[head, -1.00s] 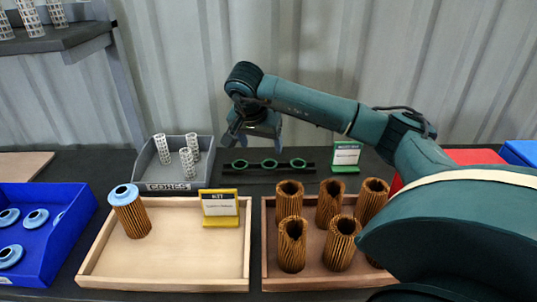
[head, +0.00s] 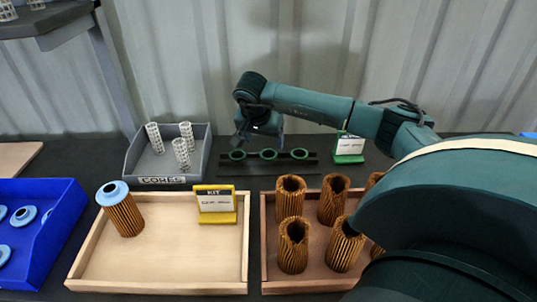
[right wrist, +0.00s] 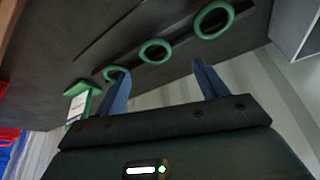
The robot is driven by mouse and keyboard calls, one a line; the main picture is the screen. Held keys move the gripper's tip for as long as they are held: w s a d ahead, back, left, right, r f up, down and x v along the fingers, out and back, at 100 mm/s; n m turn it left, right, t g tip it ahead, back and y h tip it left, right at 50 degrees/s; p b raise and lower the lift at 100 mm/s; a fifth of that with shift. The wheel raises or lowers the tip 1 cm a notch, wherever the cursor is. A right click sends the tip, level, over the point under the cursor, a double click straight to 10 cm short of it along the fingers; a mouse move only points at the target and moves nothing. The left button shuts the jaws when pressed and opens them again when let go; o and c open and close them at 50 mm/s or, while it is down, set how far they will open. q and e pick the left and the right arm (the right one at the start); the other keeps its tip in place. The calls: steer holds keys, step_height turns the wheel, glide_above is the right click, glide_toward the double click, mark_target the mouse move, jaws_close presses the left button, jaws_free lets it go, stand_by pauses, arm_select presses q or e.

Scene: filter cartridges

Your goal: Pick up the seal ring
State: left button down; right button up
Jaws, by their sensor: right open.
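Three green seal rings stand in a row on a dark rack (head: 225,171): left (head: 237,155), middle (head: 268,154) and right (head: 300,154). My right gripper (head: 260,143) is open and empty just above and behind the row, over its left and middle part. In the right wrist view, the middle ring (right wrist: 156,51) shows between and beyond my two blue-grey fingers (right wrist: 160,78). Another ring (right wrist: 213,20) lies up and to the right, and a third (right wrist: 113,73) is partly hidden by a finger. No ring touch is clear. My left gripper is out of view.
A green-framed label stand (head: 349,147) is right of the rack. The grey cores bin (head: 162,180) is to its left. In front are the kit tray (head: 160,288) with one blue-capped cartridge (head: 122,212) and a brown tray (head: 300,287) of pleated filters.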

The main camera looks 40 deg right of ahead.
mark_target(267, 149)
steer(key=x, duration=0.3)
steer(key=shift+s+d+f, duration=0.1)
steer(key=shift+s+f, duration=0.25)
steer(key=shift+f, duration=0.1)
steer(key=shift+w+d+f, duration=0.15)
steer(key=shift+d+f, duration=0.05)
steer(key=shift+f, duration=0.3)
steer(key=shift+c, duration=0.4)
steer(key=c, duration=1)
